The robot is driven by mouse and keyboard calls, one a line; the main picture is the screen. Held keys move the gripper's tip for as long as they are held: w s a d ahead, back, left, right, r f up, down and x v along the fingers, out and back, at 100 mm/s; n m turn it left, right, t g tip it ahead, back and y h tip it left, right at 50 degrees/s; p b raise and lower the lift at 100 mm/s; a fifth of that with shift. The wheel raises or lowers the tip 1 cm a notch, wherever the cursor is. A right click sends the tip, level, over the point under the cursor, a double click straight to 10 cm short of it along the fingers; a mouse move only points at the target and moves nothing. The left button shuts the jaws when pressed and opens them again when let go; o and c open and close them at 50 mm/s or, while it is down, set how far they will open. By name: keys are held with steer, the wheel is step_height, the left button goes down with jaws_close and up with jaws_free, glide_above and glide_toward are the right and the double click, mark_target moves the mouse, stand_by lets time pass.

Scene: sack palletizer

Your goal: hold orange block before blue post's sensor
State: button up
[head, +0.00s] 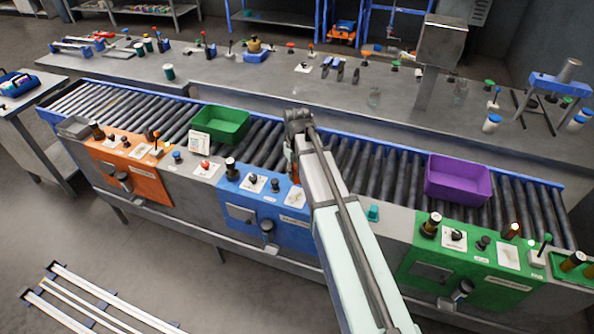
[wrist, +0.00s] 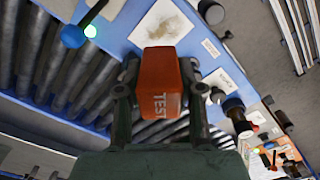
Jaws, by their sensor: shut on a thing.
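The orange block (wrist: 162,78), marked TEST, sits between the two fingers of my gripper (wrist: 160,95) in the wrist view, with both fingers against its sides. The blue post (head: 262,208) is the blue panel at the middle front of the conveyor; its blue surface also shows beyond the block in the wrist view (wrist: 205,48). A dark cylinder (head: 230,165) stands at the panel's left end. In the head view my arm hides most of my gripper and the panel's right end. I cannot tell which fitting is the sensor, or whether the block faces it.
A green bin (head: 221,122) and a purple bin (head: 458,180) stand on the rollers, left and right of my arm. An orange panel (head: 130,165) and a green panel (head: 470,270) flank the blue one. A bench with many small items runs behind.

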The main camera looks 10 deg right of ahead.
steer(key=shift+f+b, duration=1.9)
steer(key=shift+f, duration=2)
steer(key=shift+r, duration=0.15)
steer(key=shift+r+p, duration=3.2)
steer(key=shift+r, duration=1.7)
steer(key=s+m+b, duration=0.2)
steer(key=s+b, duration=0.4)
steer(key=s, duration=0.3)
